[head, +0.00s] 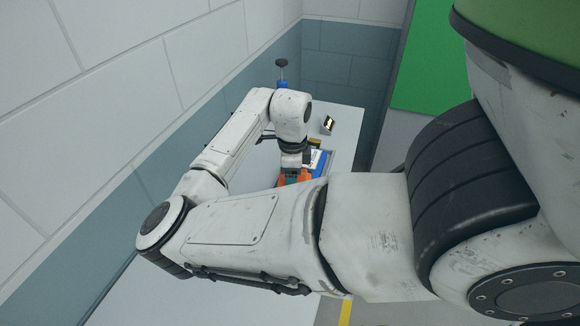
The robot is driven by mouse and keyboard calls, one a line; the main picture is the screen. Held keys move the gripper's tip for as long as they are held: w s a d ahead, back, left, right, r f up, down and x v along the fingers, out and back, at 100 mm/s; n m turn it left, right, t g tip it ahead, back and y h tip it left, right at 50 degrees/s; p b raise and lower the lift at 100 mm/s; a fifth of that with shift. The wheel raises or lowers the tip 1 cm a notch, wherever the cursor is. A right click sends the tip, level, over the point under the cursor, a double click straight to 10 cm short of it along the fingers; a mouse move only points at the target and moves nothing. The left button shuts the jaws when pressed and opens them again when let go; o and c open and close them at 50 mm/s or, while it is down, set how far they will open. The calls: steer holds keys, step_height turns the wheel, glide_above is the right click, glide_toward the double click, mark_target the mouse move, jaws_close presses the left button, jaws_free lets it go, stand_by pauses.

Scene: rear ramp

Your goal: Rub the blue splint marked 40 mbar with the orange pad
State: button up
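My arm fills much of the head view and reaches down to a light table. My gripper (292,162) is at its far end, small and partly hidden by my own arm link. Small orange patches (304,175) show just below the wrist, with a dark teal patch between them. I cannot tell whether the orange is the pad or part of the gripper, nor whether anything is held. A blue item (320,166) lies just right of the gripper, beside a white piece with dark marks. No 40 mbar marking is readable, so I cannot tell if it is the splint.
The light table (345,122) runs along the wall. A small dark stand with a bright yellowish face (328,124) is on it at right. A blue item with a black knob on top (282,75) stands at the far end. A green panel (432,60) is at upper right.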

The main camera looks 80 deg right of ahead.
steer(key=shift+r, duration=1)
